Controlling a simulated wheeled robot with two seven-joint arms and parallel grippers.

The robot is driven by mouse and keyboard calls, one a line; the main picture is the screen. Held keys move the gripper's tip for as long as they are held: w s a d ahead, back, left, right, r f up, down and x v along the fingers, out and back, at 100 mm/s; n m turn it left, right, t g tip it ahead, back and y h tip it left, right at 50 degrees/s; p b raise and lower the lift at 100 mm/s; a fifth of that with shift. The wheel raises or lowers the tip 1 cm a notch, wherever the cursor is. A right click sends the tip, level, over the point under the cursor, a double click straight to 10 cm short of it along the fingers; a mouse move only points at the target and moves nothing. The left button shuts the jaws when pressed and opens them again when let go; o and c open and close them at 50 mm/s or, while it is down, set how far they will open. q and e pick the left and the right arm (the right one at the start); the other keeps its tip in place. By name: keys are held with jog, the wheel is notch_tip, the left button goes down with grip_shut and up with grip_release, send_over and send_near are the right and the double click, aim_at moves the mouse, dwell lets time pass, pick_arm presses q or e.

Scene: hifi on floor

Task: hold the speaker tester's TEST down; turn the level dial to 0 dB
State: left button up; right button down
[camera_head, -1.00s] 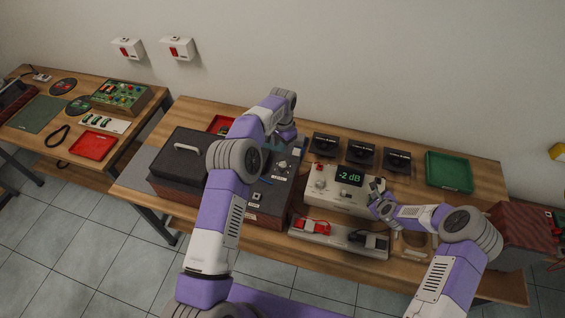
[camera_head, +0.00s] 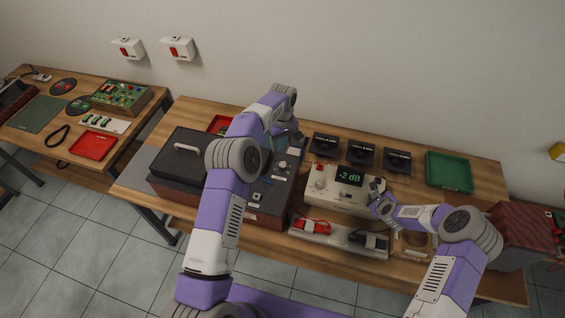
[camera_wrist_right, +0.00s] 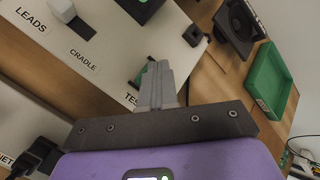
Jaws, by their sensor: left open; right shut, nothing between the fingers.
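The speaker tester (camera_head: 335,197) is a cream box whose green display (camera_head: 349,177) reads -2 dB. My right gripper (camera_head: 376,187) is shut at the tester's right side. In the right wrist view, its closed fingers (camera_wrist_right: 160,82) are at a green button by the TEST label (camera_wrist_right: 131,98); they partly hide it, and contact is hard to judge. A dark-topped hi-fi unit (camera_head: 272,194) stands left of the tester, with a pale round dial (camera_head: 282,165) on its panel. My left gripper (camera_head: 298,138) is open above the panel's back right, apart from that dial.
Three black speaker units (camera_head: 360,153) stand behind the tester, beside a green tray (camera_head: 449,171). A tray with red and black leads (camera_head: 338,238) lies in front of the tester. A record player case (camera_head: 185,160) stands left of my left arm.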

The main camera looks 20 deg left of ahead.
aim_at(283, 164)
pick_arm(q)
notch_tip(283, 164, down, 12)
jog(key=shift+f, duration=0.1)
dwell(0.6)
jog(key=c, duration=1)
jog(key=shift+c, duration=0.2)
